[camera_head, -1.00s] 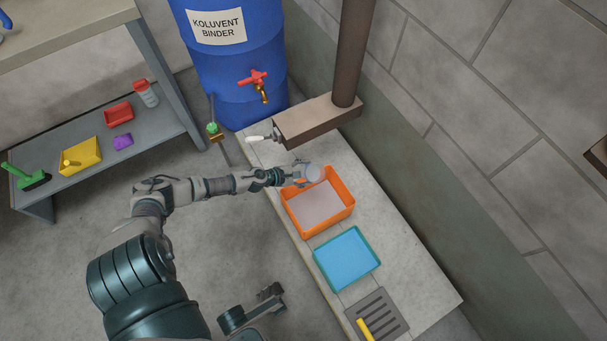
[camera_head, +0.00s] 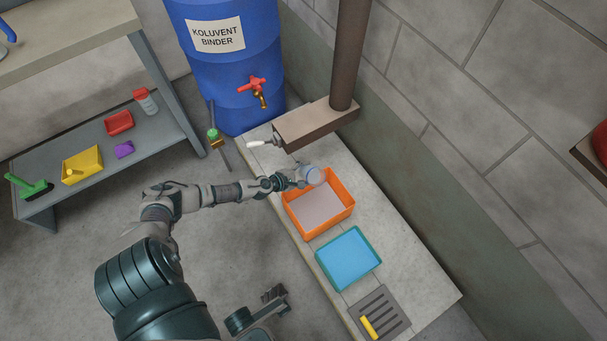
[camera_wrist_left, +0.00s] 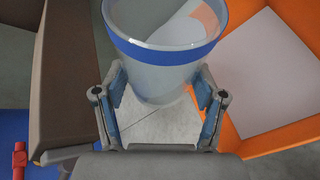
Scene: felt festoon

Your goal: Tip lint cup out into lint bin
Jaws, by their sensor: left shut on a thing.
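The lint cup (camera_head: 311,175) is a greyish, see-through cup; the left wrist view shows its blue rim (camera_wrist_left: 160,52). My left gripper (camera_head: 290,181) is shut on the cup's side. The cup is at the upper left corner of the orange bin (camera_head: 340,221), partly overlapping its rim in the head view. In the left wrist view the mouth is in sight and a pale patch shows inside; I cannot tell whether that is lint. The bin has a flat, pale pinkish-grey inside. My right gripper (camera_head: 273,293) is low in the picture, away from the bench; its opening is unclear.
A blue tray (camera_head: 348,258) and a grey slotted plate with a yellow handle (camera_head: 369,327) are beside the bin on the pale bench. A brown post with a boxy foot (camera_head: 315,124) and white-handled lever stands close behind the cup. A blue barrel (camera_head: 235,75) stands farther back.

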